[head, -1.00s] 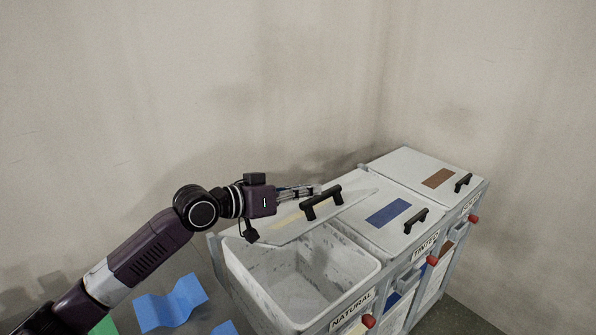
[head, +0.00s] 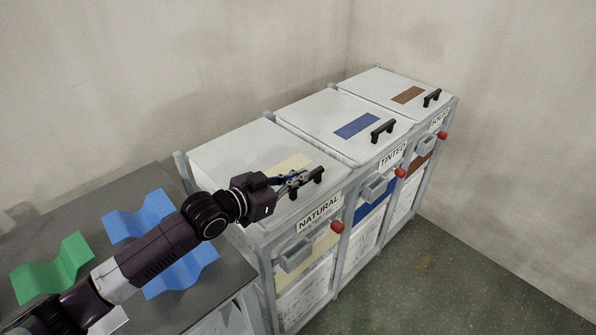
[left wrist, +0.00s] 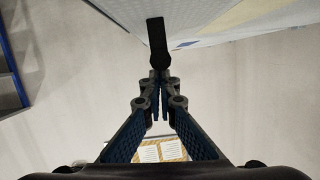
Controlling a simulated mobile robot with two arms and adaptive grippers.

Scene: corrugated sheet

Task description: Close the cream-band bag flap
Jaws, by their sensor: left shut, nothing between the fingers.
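The cream-band flap (head: 232,152) lies down over the NATURAL compartment, about level with the neighbouring lids. Its cream band (head: 291,163) is partly hidden by my left gripper (head: 301,179). The flap's black handle (head: 310,187) is at the front edge, right at my fingertips. In the left wrist view my fingers (left wrist: 160,88) are together and empty, with the black handle (left wrist: 157,40) just beyond their tips. I cannot tell whether they touch it. The flap's underside or edge shows at the upper right there. My right gripper is not in view.
The blue-band lid (head: 320,105) and brown-band lid (head: 376,82) are down, to the right. A red knob (head: 337,227) sticks out at the front. A dark table (head: 80,218) at left carries green (head: 52,268) and blue (head: 140,213) corrugated sheets. Floor at right is clear.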

